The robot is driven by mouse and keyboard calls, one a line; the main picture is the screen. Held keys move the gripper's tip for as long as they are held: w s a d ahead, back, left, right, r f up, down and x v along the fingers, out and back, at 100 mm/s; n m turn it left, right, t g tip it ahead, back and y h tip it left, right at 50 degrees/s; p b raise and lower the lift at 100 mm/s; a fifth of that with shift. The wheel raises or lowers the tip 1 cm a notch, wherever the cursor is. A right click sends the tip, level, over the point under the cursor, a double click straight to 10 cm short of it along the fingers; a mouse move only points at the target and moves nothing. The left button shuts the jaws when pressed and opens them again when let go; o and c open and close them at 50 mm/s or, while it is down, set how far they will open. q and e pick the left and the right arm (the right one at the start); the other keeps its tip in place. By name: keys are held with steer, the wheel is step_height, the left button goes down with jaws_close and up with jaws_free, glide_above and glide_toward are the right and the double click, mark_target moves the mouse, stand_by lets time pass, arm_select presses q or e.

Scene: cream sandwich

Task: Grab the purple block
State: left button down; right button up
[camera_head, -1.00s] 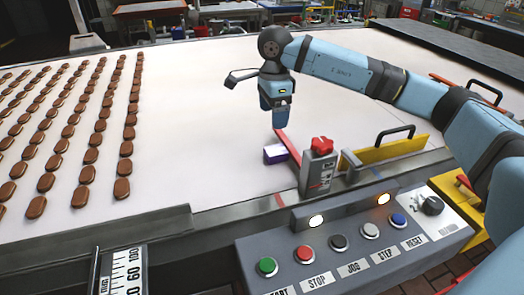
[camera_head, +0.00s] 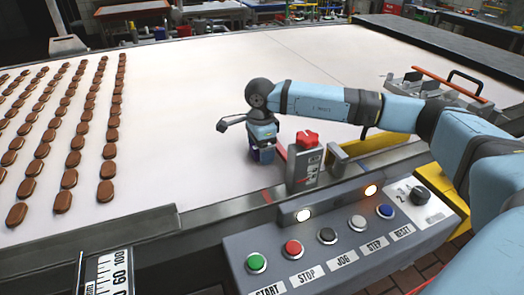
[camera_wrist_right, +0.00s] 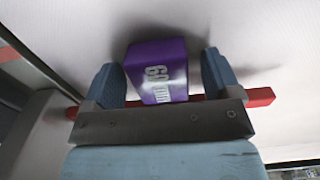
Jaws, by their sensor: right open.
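The purple block (camera_wrist_right: 157,58) with white lettering lies on the pale conveyor surface. In the right wrist view it sits between the two blue fingers of my right gripper (camera_wrist_right: 160,72). The fingers are apart, with a gap on each side of the block, wider at the right finger. In the head view my right gripper (camera_head: 262,152) points down at the belt near its front edge. There the gripper mostly hides the block. My left gripper is not in view.
A red bar (camera_wrist_right: 262,97) crosses close to the fingers. A grey post with a red knob (camera_head: 307,138) stands just right of the gripper. The button panel (camera_head: 335,240) is in front. Rows of brown bars (camera_head: 62,200) lie left; the middle belt is clear.

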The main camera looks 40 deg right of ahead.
steer(key=c, duration=1.1)
steer(key=shift+r, duration=0.15)
